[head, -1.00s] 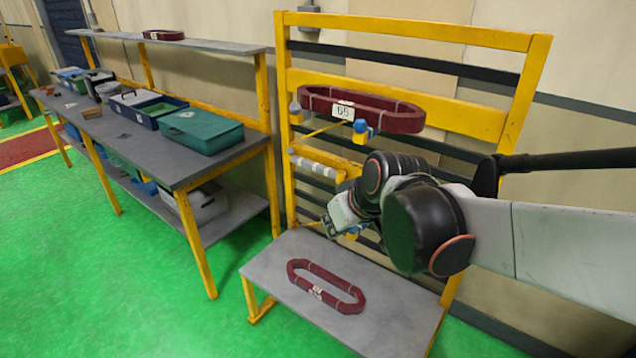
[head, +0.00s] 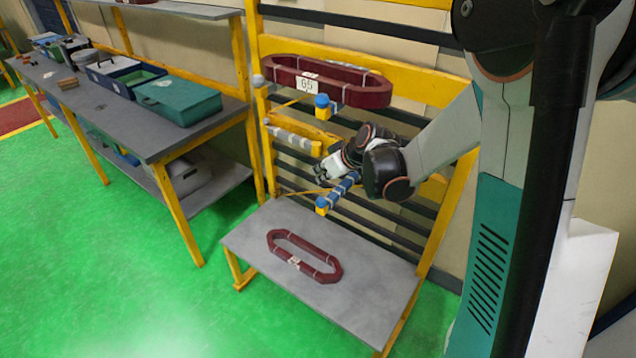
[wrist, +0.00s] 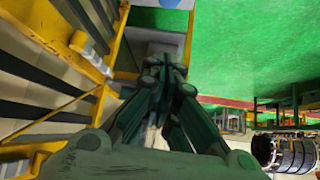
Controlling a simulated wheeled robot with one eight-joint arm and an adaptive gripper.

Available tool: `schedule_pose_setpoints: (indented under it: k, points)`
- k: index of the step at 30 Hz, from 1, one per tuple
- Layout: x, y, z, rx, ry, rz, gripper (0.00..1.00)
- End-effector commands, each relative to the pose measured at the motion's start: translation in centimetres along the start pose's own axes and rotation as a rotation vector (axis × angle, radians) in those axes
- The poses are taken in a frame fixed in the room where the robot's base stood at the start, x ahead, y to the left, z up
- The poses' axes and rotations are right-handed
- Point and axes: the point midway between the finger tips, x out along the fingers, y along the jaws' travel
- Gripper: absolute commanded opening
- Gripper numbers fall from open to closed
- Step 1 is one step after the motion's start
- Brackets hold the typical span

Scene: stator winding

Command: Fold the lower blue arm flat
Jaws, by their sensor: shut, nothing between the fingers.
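The lower blue arm (head: 344,187) is a bar with blue and pale bands and a yellow block at its end. In the head view it sticks out from the yellow rack (head: 263,150), above the grey platform. My gripper (head: 322,172) is just above and left of this bar, close to it; I cannot tell if they touch. In the wrist view my gripper (wrist: 172,62) has its fingers together with nothing between them. The bar's rack end is partly hidden behind my wrist. I cannot make out the blue arm in the wrist view.
A dark red coil (head: 330,82) with a number tag rests on the rack's upper arms. A white-banded arm (head: 290,136) is left of my gripper. Another red coil (head: 304,256) lies on the grey platform (head: 370,290). A workbench (head: 150,140) with boxes stands left.

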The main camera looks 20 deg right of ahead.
Motion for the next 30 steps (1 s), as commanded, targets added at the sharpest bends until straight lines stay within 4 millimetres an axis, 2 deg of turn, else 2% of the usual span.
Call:
schedule_pose_setpoints:
  k: [17,23,30]
  points:
    - [1.0,0.3,0.1,-0.007,0.004,-0.004,0.00]
    - [3.9,0.2,0.2,-0.007,0.004,-0.005,0.00]
    - [8.7,0.2,0.2,-0.008,0.004,-0.004,0.00]
